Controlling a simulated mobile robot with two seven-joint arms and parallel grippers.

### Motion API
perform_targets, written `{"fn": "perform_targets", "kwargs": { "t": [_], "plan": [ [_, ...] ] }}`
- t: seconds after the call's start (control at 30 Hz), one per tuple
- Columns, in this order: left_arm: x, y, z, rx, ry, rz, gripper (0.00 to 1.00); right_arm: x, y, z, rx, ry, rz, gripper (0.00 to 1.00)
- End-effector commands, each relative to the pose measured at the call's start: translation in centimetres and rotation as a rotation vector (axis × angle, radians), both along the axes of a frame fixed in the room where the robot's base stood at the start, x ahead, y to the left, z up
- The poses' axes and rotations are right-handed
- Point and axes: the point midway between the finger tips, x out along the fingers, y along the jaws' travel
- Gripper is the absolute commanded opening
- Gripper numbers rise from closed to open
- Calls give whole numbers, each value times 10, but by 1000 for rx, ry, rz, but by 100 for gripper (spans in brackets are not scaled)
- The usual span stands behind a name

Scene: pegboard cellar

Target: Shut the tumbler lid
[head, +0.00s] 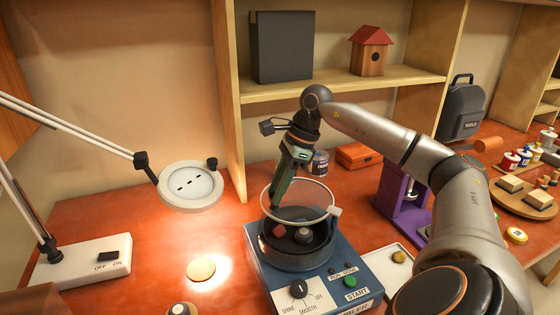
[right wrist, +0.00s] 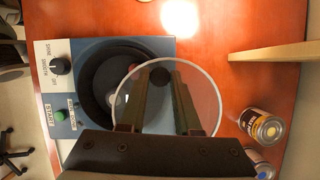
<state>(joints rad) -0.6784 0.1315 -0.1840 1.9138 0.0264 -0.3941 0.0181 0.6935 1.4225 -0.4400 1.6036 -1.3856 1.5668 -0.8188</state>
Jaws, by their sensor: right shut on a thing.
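The tumbler (head: 262,256) is a blue machine with a dark round drum (head: 296,256) on top. A reddish lump and a grey lump show in the drum. Its clear round lid (head: 312,198), with a pale rim, stands raised and tilted over the drum, with a light tab at its right edge. My right gripper (head: 280,194) reaches down to the lid from above. In the right wrist view my right gripper (right wrist: 161,82) is shut on the lid's black knob (right wrist: 160,76), and the lid (right wrist: 207,95) spans part of the drum. My left gripper is not in view.
A magnifier lamp (head: 190,186) stands left, with a lit round piece (head: 201,269) on the bench. A shelf post (head: 228,110) rises behind. A can (head: 319,164), an orange box (head: 358,155) and a purple stand (head: 402,205) are close by on the right.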

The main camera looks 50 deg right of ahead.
Motion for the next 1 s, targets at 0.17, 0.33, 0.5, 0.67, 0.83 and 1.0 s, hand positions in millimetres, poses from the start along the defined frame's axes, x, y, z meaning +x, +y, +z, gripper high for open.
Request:
{"fn": "perform_targets", "kwargs": {
  "t": [0.17, 0.33, 0.5, 0.67, 0.83, 1.0],
  "plan": [
    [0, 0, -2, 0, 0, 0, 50, -14, 19, 0, 1, -3, 171, 0],
    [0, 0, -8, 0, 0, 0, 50, -30, 34, -1, 0, -4, 333, 0],
    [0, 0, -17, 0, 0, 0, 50, -48, 45, -2, -2, -3, 491, 0],
    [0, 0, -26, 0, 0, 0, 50, -65, 53, -3, -2, -3, 628, 0],
    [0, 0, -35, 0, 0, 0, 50, -80, 58, -3, -2, -2, 746, 0],
    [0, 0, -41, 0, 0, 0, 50, -91, 60, -2, -2, -2, 831, 0]
  ]
}}
